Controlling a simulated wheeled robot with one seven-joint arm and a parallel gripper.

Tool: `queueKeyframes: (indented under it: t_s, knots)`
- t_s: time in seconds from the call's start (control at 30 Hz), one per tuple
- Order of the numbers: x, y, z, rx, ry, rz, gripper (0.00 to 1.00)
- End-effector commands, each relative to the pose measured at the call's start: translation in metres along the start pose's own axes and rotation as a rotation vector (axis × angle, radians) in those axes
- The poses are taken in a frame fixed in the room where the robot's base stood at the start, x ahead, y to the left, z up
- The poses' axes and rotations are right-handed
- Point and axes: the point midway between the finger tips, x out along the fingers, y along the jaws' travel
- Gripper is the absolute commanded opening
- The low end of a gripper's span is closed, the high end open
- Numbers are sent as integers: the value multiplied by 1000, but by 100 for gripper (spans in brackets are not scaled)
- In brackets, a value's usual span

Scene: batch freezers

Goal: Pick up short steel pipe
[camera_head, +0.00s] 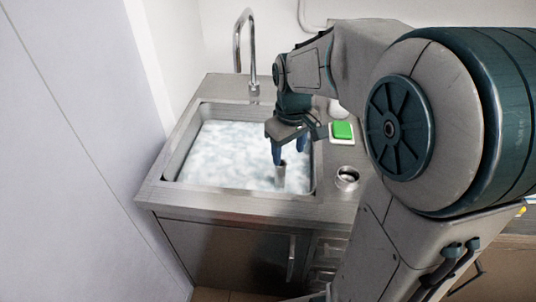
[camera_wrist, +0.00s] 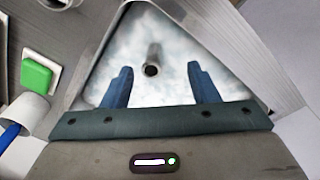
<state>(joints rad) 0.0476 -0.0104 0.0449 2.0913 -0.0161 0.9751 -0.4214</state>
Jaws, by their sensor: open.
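The short steel pipe (camera_head: 280,175) stands out of the white, foamy-looking fill of the sink, near the sink's front right. In the wrist view the pipe (camera_wrist: 152,62) shows its open round end, beyond the fingertips and between their lines. My gripper (camera_head: 288,152) hangs over the sink with its blue fingers pointing down at the pipe. In the wrist view the two blue fingers of my gripper (camera_wrist: 160,76) are spread wide with nothing between them. The lower end of the pipe is hidden in the white fill.
The steel sink (camera_head: 230,197) has raised rims around the pipe. A curved faucet (camera_head: 239,45) stands at the back. On the right counter are a green block on a white base (camera_head: 342,131) and a round metal cup (camera_head: 347,178). A wall rises at the left.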

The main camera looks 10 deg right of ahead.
Motion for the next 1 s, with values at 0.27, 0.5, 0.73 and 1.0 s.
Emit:
queueKeyframes:
  t_s: [0.27, 0.5, 0.73, 1.0]
  knots:
    - [26, 25, -54, -198, -59, -47, 54]
    - [48, 28, -62, -242, -70, -59, 54]
    - [93, 24, -58, -242, -70, -59, 54]
    - [119, 23, -56, -241, -67, -57, 54]
